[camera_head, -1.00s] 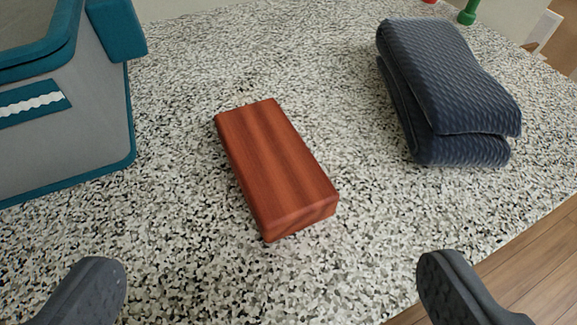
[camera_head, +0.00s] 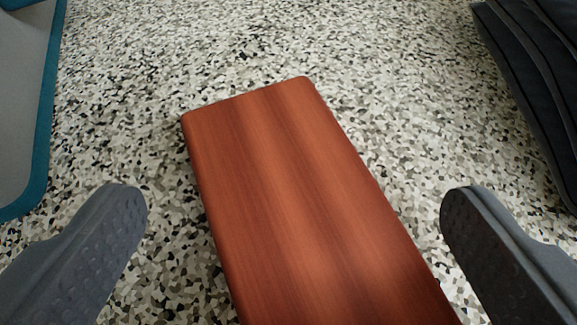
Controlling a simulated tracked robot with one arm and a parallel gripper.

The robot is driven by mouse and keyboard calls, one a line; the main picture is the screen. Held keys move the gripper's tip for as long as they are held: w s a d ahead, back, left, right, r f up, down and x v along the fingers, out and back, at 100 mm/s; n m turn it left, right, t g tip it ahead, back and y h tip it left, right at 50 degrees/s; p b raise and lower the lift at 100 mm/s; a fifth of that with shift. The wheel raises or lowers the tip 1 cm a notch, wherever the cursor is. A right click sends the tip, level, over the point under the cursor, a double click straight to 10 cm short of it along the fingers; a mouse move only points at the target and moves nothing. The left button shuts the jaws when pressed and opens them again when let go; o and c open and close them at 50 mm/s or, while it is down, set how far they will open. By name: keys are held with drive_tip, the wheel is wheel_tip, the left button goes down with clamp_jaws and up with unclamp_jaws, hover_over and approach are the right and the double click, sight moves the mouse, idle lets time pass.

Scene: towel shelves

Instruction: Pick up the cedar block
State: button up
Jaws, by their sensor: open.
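The cedar block (camera_head: 300,210) is a reddish-brown wooden slab with darker grain. It lies flat on the speckled counter (camera_head: 400,110), tilted slightly in the picture, and its near end runs out of the bottom of the frame. My gripper (camera_head: 294,205) is open, with one dark grey finger to the left of the block and the other to its right. Gaps of counter show between each fingertip and the block's sides. How high the fingertips are above the counter is hard to tell.
A grey container with teal trim (camera_head: 22,130) stands at the left edge. A dark folded towel (camera_head: 530,75) lies at the upper right. The counter beyond the block is clear.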

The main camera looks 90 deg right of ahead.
drive_tip(key=shift+d+f, duration=0.1)
drive_tip(key=shift+d, duration=0.2)
drive_tip(key=shift+c, duration=0.3)
drive_tip(key=c, duration=1.4)
drive_tip(key=shift+o, duration=0.2)
